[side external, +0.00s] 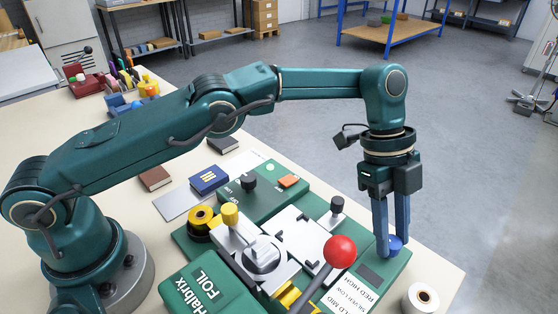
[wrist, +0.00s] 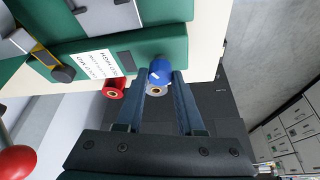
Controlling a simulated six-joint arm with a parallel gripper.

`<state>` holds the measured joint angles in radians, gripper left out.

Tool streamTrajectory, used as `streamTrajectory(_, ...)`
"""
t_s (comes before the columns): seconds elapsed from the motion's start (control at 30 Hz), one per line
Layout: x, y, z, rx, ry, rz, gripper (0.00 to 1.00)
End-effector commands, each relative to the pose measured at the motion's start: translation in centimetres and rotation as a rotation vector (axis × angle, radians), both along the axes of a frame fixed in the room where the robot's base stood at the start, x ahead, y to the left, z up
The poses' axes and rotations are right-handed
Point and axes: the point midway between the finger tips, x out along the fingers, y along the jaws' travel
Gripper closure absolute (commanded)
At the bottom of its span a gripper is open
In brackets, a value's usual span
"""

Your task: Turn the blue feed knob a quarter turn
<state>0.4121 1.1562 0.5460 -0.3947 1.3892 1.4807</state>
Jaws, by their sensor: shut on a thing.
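The blue feed knob (side external: 396,243) stands at the right end of the green foil machine (side external: 372,284). In the wrist view the knob (wrist: 161,70) sits at the edge of the green panel (wrist: 110,48), a small white mark on its side. My gripper (side external: 392,248) points straight down from above, its two blue-grey fingers reaching the knob. In the wrist view the gripper (wrist: 160,76) has one fingertip on each side of the knob and is shut on it. In the side view the fingers partly hide the knob.
A lever with a red ball (side external: 340,251) rises left of my gripper. A white roll (side external: 420,299) is close in front of the knob, near the table's right edge.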

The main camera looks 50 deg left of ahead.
Motion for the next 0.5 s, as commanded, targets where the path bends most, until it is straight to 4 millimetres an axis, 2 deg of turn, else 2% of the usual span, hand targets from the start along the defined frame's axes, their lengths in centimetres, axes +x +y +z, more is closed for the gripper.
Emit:
streamTrajectory(0.4, -0.09, 0.15, 0.00, 0.004, 0.005, -0.004, 1.00)
streamTrajectory(0.43, -0.08, 0.16, 0.00, 0.004, 0.005, -0.004, 0.59)
streamTrajectory(0.5, -0.07, 0.14, -0.01, 0.004, 0.004, -0.003, 0.33)
